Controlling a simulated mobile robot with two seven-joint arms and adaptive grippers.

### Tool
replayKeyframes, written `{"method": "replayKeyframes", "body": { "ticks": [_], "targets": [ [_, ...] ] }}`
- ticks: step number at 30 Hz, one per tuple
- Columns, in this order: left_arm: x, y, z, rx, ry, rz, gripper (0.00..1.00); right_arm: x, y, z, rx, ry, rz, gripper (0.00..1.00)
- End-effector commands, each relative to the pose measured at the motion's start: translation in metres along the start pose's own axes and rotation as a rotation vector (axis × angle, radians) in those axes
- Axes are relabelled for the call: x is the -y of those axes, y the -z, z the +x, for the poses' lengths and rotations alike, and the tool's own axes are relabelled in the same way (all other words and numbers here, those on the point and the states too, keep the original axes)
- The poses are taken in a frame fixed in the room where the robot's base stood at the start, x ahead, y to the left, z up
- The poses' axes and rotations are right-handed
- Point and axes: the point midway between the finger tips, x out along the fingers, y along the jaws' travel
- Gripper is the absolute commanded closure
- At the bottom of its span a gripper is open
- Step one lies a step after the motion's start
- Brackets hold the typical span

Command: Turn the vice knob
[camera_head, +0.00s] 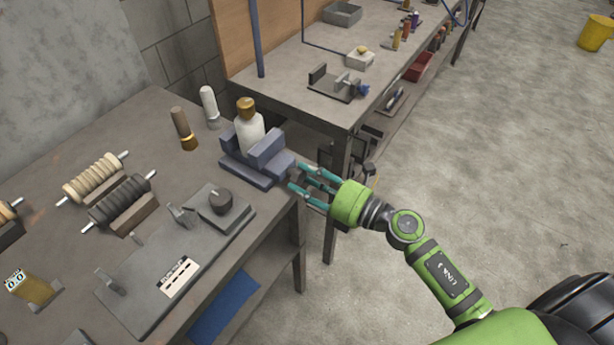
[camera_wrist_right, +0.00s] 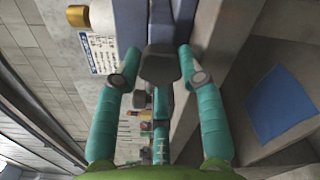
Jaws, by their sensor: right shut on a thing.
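The blue-grey vice (camera_head: 262,172) sits at the right edge of the near workbench, with a white bottle (camera_head: 250,135) with a brown cap upright between its jaws. My right gripper (camera_head: 297,178) reaches the vice's outer end from the right. In the right wrist view my right gripper (camera_wrist_right: 160,66) has its teal fingers closed around the dark vice knob (camera_wrist_right: 160,64), with fingertips on both sides of it. In the head view the fingers and vice end mostly hide the knob. My left gripper is not in view.
The near workbench (camera_head: 60,200) also carries wire spools (camera_head: 95,178), two small bottles (camera_head: 184,128) and a grey plate fixture (camera_head: 165,280) with a dark knob. A second bench (camera_head: 300,75) stands behind.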

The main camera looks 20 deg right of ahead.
Motion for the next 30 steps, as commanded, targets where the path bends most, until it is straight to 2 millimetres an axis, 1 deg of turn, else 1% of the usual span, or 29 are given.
{"method": "replayKeyframes", "body": {
  "ticks": [1, 10, 11, 12, 13, 20, 23, 26, 30],
  "targets": [
    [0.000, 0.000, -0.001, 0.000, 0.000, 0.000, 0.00, -0.004, -0.010, 0.001, 0.022, -0.006, -0.001, 0.93],
    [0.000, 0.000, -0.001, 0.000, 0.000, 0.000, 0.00, -0.004, -0.010, 0.001, 0.022, -0.007, 0.000, 0.93],
    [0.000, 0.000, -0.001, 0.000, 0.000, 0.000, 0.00, -0.004, -0.010, 0.001, 0.022, -0.007, -0.001, 0.57],
    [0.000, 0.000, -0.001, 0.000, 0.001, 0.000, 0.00, -0.004, -0.010, 0.001, 0.022, -0.007, -0.001, 0.41],
    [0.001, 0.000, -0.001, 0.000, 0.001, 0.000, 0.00, -0.004, -0.010, 0.001, 0.022, -0.006, -0.002, 0.37],
    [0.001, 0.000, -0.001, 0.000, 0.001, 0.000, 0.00, -0.002, -0.006, 0.001, 0.013, -0.003, 0.000, 0.37],
    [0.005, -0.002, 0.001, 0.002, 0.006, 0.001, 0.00, -0.001, -0.004, 0.001, 0.011, -0.002, -0.005, 0.37],
    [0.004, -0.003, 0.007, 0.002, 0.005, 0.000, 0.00, 0.001, -0.002, 0.001, 0.010, -0.002, -0.045, 0.37],
    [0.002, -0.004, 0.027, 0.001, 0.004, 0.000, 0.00, 0.004, 0.001, 0.001, 0.011, -0.002, -0.193, 0.37]
  ]
}}
